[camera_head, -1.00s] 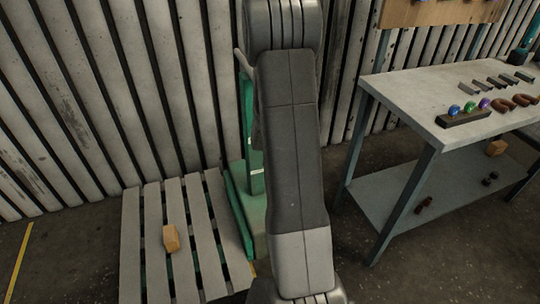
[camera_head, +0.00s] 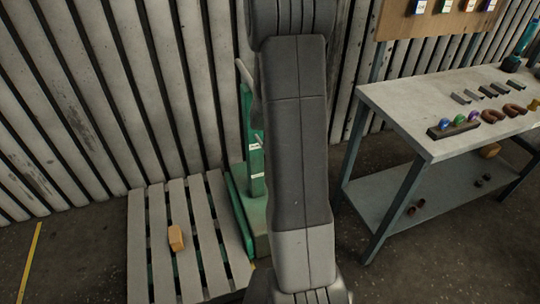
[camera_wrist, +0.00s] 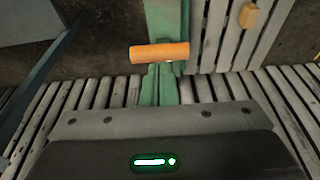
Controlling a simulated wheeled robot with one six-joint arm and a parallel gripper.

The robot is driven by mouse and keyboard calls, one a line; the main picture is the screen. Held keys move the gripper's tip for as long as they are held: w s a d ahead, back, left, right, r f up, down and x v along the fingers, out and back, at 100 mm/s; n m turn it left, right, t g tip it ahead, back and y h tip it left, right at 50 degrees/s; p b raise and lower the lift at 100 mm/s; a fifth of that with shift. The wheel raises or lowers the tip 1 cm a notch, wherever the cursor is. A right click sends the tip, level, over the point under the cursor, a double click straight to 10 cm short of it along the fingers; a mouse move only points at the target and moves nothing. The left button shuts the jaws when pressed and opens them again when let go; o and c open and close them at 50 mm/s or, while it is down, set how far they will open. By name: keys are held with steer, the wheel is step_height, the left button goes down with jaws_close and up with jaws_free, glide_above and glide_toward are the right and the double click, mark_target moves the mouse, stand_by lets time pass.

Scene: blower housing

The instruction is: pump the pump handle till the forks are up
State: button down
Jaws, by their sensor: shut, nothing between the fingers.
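The green pump lift (camera_head: 256,185) stands against the slatted wall, partly hidden behind my arm. A pale, slanted bar (camera_head: 243,73) shows at its upper left. In the wrist view, an orange cylindrical grip, which looks like the pump handle (camera_wrist: 145,54), lies crosswise over the lift's green body (camera_wrist: 165,15). My gripper (camera_wrist: 160,122) shows as a dark body with a green light along the bottom of the wrist view, below the orange grip in the picture and apart from it. It is shut and empty. The forks cannot be made out clearly; the slatted pallet (camera_head: 205,235) lies beside the lift.
An orange-brown block (camera_head: 176,238) sits on the pallet. A metal workbench (camera_head: 400,100) with small parts and a lower shelf stands at the right. A yellow floor line (camera_head: 30,265) runs at the far left. Open floor lies between the lift and the bench.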

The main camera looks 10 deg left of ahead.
step_height(320, 180, down, 13)
steer(key=b, duration=1.1)
step_height(320, 180, up, 13)
steer(key=p, duration=0.9)
steer(key=shift+r, duration=0.15)
step_height(320, 180, down, 12)
steer(key=b, duration=1)
step_height(320, 180, up, 12)
steer(key=p, duration=0.8)
steer(key=shift+r+p, duration=0.1)
steer(key=shift+p, duration=0.2)
step_height(320, 180, up, 5)
steer(key=p, duration=0.3)
